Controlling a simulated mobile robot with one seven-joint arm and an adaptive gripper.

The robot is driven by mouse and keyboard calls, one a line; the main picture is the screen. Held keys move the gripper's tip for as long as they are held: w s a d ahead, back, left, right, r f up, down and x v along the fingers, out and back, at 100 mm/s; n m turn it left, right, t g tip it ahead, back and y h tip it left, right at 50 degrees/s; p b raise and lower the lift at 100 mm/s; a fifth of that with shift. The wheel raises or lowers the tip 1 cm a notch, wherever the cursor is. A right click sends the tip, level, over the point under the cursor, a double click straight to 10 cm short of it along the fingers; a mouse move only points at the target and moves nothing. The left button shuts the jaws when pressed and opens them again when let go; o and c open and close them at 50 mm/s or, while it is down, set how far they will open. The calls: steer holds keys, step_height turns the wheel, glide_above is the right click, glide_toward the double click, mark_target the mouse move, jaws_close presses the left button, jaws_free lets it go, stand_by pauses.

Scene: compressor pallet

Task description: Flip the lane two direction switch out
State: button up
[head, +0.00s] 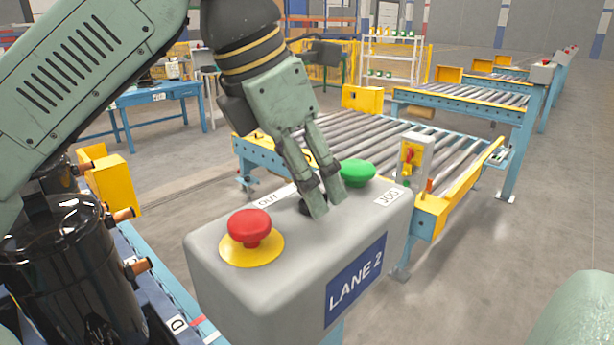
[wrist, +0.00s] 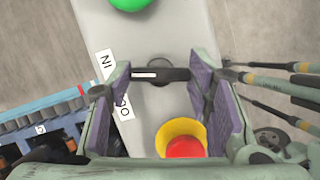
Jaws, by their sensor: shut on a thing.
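The grey LANE 2 control box (head: 225,285) stands in front of me. Its black direction switch (wrist: 162,75) sits between a green button (head: 357,173) and a red emergency button (head: 249,226) on a yellow disc. My gripper (head: 316,208) reaches down from above and is shut on the switch's bar, one finger at each end in the wrist view (wrist: 164,88). A white mark on the bar points left in the wrist view. The IN label (wrist: 106,64) is readable there; a finger partly covers the OUT label (wrist: 122,106). In the head view the fingers hide most of the switch.
A JOG label (head: 388,195) lies by the green button. A roller conveyor (head: 340,140) with yellow end pieces runs behind the box. A black compressor (head: 65,265) stands close at the left. Open grey floor lies to the right.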

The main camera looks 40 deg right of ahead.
steer(key=n+t, duration=0.1)
steer(key=n, duration=0.2)
steer(key=n+t, duration=0.1)
steer(key=n, duration=0.2)
steer(key=shift+s, duration=0.2)
steer(key=n+t, duration=0.1)
steer(key=n, duration=0.2)
steer(key=n+t+y, duration=0.1)
steer(key=n, duration=0.2)
steer(key=shift+s+d+y+p, duration=0.1)
steer(key=shift+y+p, duration=0.2)
steer(key=shift+p, duration=0.05)
steer(key=shift+n, duration=0.3)
steer(key=o, duration=1.1)
steer(key=shift+o, duration=0.2)
